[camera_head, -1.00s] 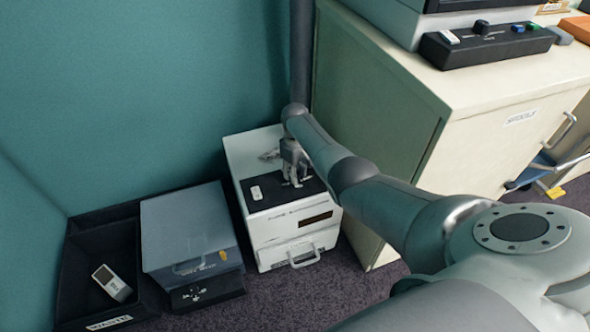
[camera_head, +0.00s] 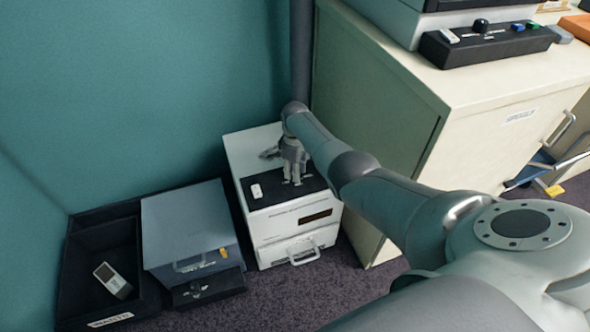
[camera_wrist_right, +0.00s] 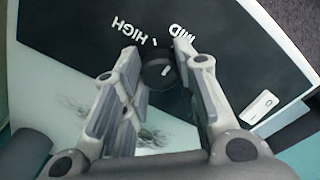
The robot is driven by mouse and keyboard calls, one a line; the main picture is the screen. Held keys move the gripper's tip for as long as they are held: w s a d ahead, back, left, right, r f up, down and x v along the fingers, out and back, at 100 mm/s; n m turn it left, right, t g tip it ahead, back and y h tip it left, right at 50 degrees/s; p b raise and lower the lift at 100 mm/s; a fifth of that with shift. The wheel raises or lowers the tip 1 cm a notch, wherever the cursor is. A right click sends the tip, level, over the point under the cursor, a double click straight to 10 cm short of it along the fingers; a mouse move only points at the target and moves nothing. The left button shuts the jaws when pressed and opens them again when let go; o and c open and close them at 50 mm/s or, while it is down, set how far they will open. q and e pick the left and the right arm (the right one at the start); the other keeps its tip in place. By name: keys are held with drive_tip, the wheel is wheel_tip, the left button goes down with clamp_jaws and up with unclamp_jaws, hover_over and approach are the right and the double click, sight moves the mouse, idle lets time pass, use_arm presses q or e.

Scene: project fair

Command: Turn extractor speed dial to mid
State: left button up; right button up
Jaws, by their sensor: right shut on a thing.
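The extractor (camera_head: 272,223) is a white box on the floor in the head view, with a black panel (camera_head: 266,200) on top. My right gripper (camera_head: 291,182) points down at this panel. In the right wrist view the black round speed dial (camera_wrist_right: 158,73) sits between the fingers of my right gripper (camera_wrist_right: 157,62), which are shut on it. The dial has a small white mark. I cannot tell exactly which setting the mark points to. My left gripper is not in view.
A white rocker switch (camera_head: 256,191) is on the same panel. A grey-blue box (camera_head: 190,222) and a black waste bin (camera_head: 95,240) stand to the left. A beige cabinet (camera_head: 480,120) stands close on the right, with another control box (camera_head: 455,53) on top.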

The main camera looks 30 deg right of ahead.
drive_tip(key=o, duration=1.1)
drive_tip(key=shift+c, duration=0.2)
drive_tip(key=shift+r, duration=0.1)
wheel_tip(320, 180, up, 12)
